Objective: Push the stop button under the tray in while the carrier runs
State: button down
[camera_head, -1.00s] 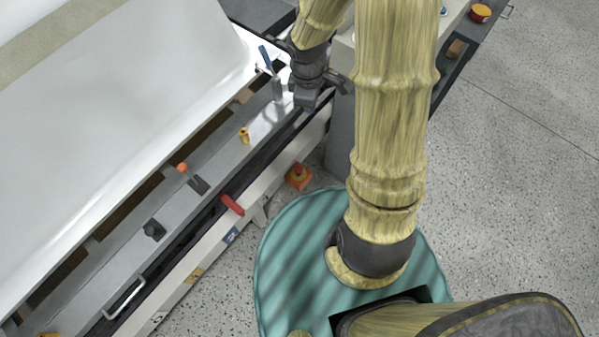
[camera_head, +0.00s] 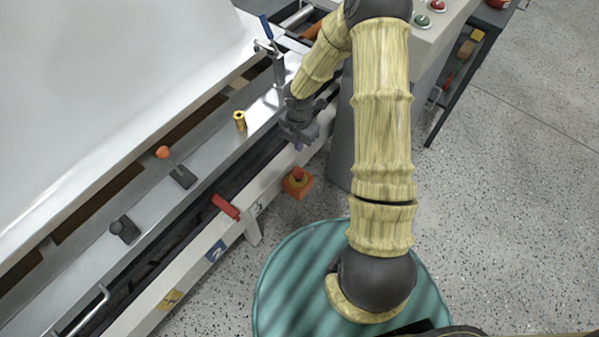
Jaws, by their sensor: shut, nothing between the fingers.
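The stop button is a red cap (camera_head: 298,174) on an orange box (camera_head: 297,187). It sits low by the front side of the long machine bed, beside my teal base. My gripper (camera_head: 299,144) is shut and empty, with its fingers pointing down. In the picture it is just above the red cap, with a gap between them; their difference in depth is hard to judge. The metal tray-like bed (camera_head: 205,150) runs diagonally at the left. I cannot tell which part is the carrier or whether it is running.
A red handle (camera_head: 225,206), an orange-knobbed lever (camera_head: 164,153), a black knob (camera_head: 123,229) and a yellow pin (camera_head: 240,121) stand along the bed. A large white shell (camera_head: 90,80) lies behind. A control panel (camera_head: 445,25) is at the top. Speckled floor at right is open.

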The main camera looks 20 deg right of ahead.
aim_at(299, 173)
jog(key=shift+r, duration=0.1)
notch_tip(299, 173, down, 14)
jog(key=b, duration=0.5)
jog(key=shift+b, duration=0.4)
jog(key=shift+s+f, duration=0.15)
jog(key=shift+f, duration=0.9)
notch_tip(299, 173, up, 15)
jog(key=p, duration=0.7)
jog(key=shift+p, duration=0.35)
